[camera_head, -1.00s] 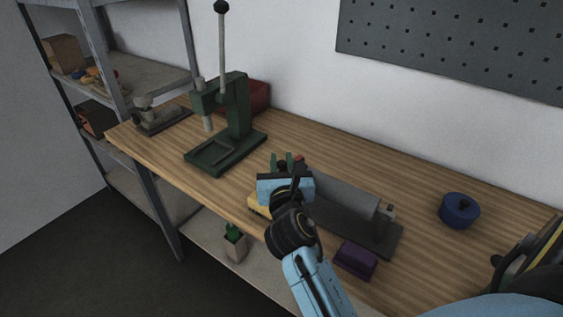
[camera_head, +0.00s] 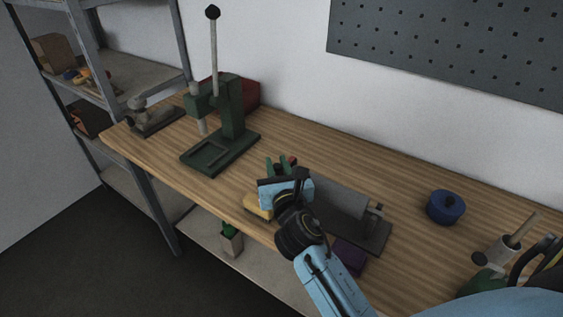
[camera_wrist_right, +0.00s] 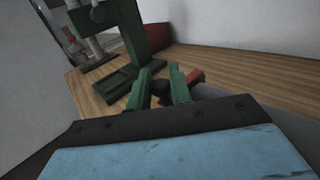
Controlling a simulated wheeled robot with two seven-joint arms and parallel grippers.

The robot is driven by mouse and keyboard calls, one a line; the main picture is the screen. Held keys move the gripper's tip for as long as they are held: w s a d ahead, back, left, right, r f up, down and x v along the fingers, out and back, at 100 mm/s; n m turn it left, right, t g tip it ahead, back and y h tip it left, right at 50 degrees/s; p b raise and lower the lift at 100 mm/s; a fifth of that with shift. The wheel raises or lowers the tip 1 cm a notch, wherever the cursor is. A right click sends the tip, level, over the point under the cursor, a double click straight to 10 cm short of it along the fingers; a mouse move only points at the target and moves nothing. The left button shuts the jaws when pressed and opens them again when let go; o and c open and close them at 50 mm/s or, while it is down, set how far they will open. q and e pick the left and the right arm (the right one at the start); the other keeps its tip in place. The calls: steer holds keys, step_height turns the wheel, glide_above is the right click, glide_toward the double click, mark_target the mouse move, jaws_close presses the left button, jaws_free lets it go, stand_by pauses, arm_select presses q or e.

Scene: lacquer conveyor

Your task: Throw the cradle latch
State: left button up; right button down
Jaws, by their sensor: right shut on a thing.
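The grey cradle (camera_head: 340,199) sits on a dark base plate near the front edge of the wooden bench. My right gripper (camera_head: 281,166) is at its left end, with its green fingers pointing toward the back of the bench. In the right wrist view the fingers (camera_wrist_right: 160,92) close around a dark round knob (camera_wrist_right: 160,87), which looks like the latch's handle. A small red piece (camera_wrist_right: 195,76) shows just beside the right finger. My gripper's body hides the lower part of the latch and the cradle's left end. My left gripper is not in view.
A green lever press (camera_head: 233,110) stands at the back left, with a red box (camera_head: 246,93) behind it. A yellow item (camera_head: 257,206) and a purple block (camera_head: 349,257) lie near my right arm. A blue round container (camera_head: 445,207) sits on the right. The bench's middle back is clear.

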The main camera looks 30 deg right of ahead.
steer(key=c, duration=1.3)
jaws_free()
steer(key=shift+c, duration=0.2)
steer(key=b+v, duration=0.1)
steer(key=v, duration=1.2)
steer(key=shift+s, duration=0.25)
